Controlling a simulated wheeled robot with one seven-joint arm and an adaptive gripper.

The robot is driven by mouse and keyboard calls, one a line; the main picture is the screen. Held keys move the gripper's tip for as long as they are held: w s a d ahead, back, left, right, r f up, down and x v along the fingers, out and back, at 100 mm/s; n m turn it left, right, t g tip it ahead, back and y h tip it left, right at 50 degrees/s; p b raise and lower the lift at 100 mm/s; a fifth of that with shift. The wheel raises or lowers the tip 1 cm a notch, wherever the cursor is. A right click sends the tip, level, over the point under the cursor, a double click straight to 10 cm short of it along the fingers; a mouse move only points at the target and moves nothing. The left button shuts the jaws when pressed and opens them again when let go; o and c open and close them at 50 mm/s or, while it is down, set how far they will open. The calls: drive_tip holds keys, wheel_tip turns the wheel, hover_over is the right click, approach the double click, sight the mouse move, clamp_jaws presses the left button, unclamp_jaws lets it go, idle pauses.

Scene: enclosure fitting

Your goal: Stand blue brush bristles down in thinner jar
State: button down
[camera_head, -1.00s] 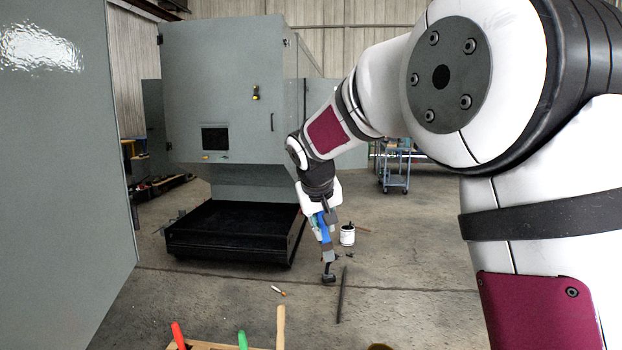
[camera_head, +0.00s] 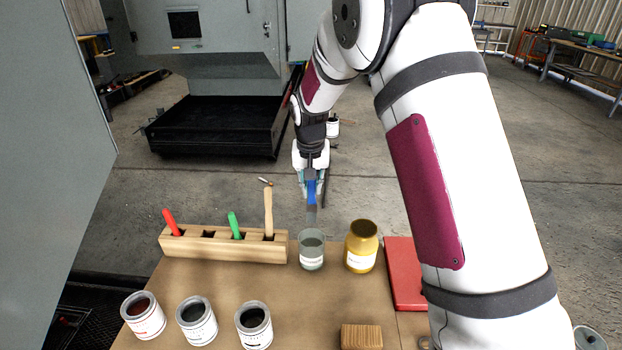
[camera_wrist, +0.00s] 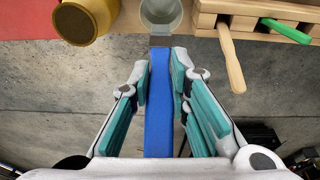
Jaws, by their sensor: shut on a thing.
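My gripper (camera_head: 311,182) is shut on the blue brush (camera_head: 312,191), which also shows in the wrist view (camera_wrist: 159,105) between the teal finger pads. The brush's blue handle is in the jaws and its grey end points down. In the wrist view the grey end is just at the rim of the jar (camera_wrist: 161,14). I cannot tell whether it is inside.
A wooden rack (camera_head: 223,247) with red, green and wooden handles stands left. Several paint cans (camera_head: 197,320), a wood block (camera_head: 361,336) and a red case (camera_head: 404,272) are on the table (camera_head: 290,300).

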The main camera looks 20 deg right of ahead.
drive_tip(key=shift+s+a+f+b+x, duration=0.15)
drive_tip(key=shift+s+b+x, duration=0.35)
drive_tip(key=shift+x, duration=1.55)
drive_tip(key=shift+s+a+b+x, duration=0.15)
drive_tip(key=shift+s+b+x, duration=0.3)
drive_tip(key=shift+x, duration=1.65)
drive_tip(key=shift+s+a+f+b+x, duration=0.2)
drive_tip(key=shift+b+x, duration=0.45)
drive_tip(key=shift+x, duration=1.4)
drive_tip(key=c, duration=1.4)
unclamp_jaws()
drive_tip(key=shift+r, duration=0.15)
approach(312, 221)
drive_tip(key=shift+s+a+r, duration=0.15)
drive_tip(key=shift+s+r, duration=0.1)
drive_tip(key=shift+r, duration=0.35)
drive_tip(key=shift+s+a+r, duration=0.1)
drive_tip(key=shift+s+r, duration=0.2)
drive_tip(key=shift+r, duration=0.3)
